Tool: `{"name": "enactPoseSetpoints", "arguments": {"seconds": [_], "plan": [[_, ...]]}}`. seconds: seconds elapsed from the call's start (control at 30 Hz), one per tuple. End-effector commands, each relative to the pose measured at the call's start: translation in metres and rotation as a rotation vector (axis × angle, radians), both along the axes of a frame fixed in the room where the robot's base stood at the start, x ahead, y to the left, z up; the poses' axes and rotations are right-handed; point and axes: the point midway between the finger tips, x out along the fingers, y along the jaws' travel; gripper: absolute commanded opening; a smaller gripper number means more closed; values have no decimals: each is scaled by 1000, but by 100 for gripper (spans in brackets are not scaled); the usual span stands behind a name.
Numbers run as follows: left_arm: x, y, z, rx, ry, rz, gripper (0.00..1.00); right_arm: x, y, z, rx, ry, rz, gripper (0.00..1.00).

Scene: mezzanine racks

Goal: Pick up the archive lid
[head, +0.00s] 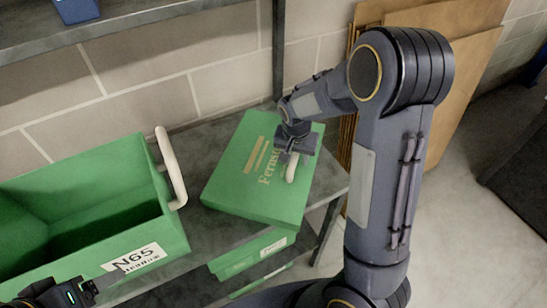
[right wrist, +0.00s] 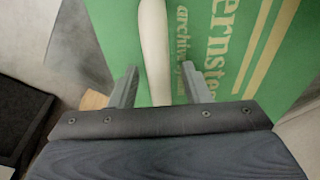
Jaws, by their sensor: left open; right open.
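The archive lid (head: 235,178) is a flat green piece with pale lettering, lying on the grey shelf. A white handle (head: 292,168) stands near its right edge. My right gripper (head: 290,156) is over this handle. In the right wrist view, the lid (right wrist: 220,45) fills the upper part, and the white handle (right wrist: 153,45) runs between the open fingers (right wrist: 159,72), with a gap visible on the right side. The handle's lower end is hidden by the gripper. My left gripper (head: 84,291) is open and empty at the bottom left, partly cut off by the frame.
An open green crate (head: 160,238) labelled N65, with a white handle (head: 171,165), stands left of the lid. Another green box (head: 252,252) sits on a level below. Brown boards (head: 455,70) lean on the wall behind my right arm. An upper shelf (head: 130,22) overhangs.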

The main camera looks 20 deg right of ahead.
Motion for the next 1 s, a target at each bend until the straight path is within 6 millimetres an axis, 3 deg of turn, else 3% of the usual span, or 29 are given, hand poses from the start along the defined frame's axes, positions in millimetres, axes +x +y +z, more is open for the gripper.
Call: {"name": "enactPoseSetpoints", "arguments": {"seconds": [0.17,0.5,0.83,1.0], "plan": [[0,0,0,0,0,0,74,0,0,0,1,-1,0,43],[0,0,0,0,0,0,74,0,0,1,0,-1,0,0],[0,0,0,0,0,0,74,1,0,5,0,-3,0,0],[0,0,0,0,0,0,74,1,0,31,1,-9,1,0]]}}
